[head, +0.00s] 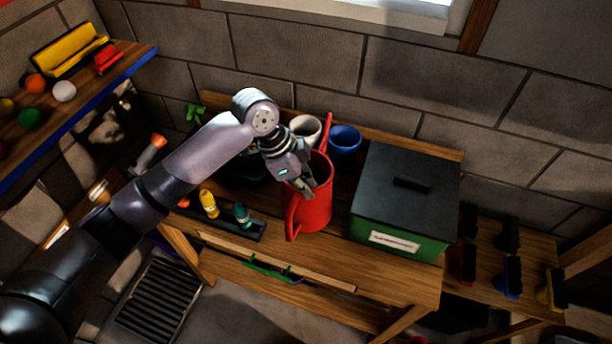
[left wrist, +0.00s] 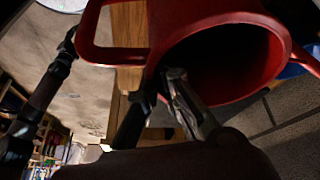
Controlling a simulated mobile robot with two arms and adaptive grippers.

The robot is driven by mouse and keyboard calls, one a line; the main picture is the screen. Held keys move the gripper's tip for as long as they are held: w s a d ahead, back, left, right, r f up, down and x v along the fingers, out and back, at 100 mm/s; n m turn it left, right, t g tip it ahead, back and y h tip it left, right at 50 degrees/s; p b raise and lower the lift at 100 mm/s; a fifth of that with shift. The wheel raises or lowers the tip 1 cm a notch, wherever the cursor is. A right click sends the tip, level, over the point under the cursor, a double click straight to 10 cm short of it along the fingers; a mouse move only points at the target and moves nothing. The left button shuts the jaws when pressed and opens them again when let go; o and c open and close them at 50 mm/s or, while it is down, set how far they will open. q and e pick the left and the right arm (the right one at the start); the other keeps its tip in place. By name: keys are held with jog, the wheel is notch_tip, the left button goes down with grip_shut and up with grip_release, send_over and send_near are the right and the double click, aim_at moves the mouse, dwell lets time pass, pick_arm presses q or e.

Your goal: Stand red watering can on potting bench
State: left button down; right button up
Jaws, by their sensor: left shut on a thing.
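The red watering can (head: 315,200) is upright at the potting bench (head: 385,262), left of the green box. Its spout points up toward the back wall and its handle faces the front. I cannot tell whether its base touches the bench top. My left gripper (head: 306,190) is shut on the can's rim. In the left wrist view the can (left wrist: 190,22) fills the top, with its dark opening facing the camera and one finger of my left gripper (left wrist: 165,95) at the rim. My right gripper is not in view.
A green box with a black lid (head: 410,190) stands close on the right. White (head: 305,130) and blue (head: 345,140) pots stand behind the can. A black tray with yellow (head: 208,203) and teal (head: 242,214) bottles is to the left.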

pick_arm(q)
jog(key=shift+f, duration=1.4)
jog(key=shift+d, duration=0.1)
jog(key=c, duration=2.2)
grip_release()
jog(key=shift+f, duration=0.2)
jog(key=o, duration=0.4)
jog(key=shift+s, duration=0.1)
jog(key=shift+r, duration=0.1)
notch_tip(320, 180, up, 11)
jog(key=b, duration=0.3)
send_over(311, 204)
jog(key=a, duration=0.6)
jog(key=shift+w+d, duration=0.1)
jog(key=shift+w, duration=0.3)
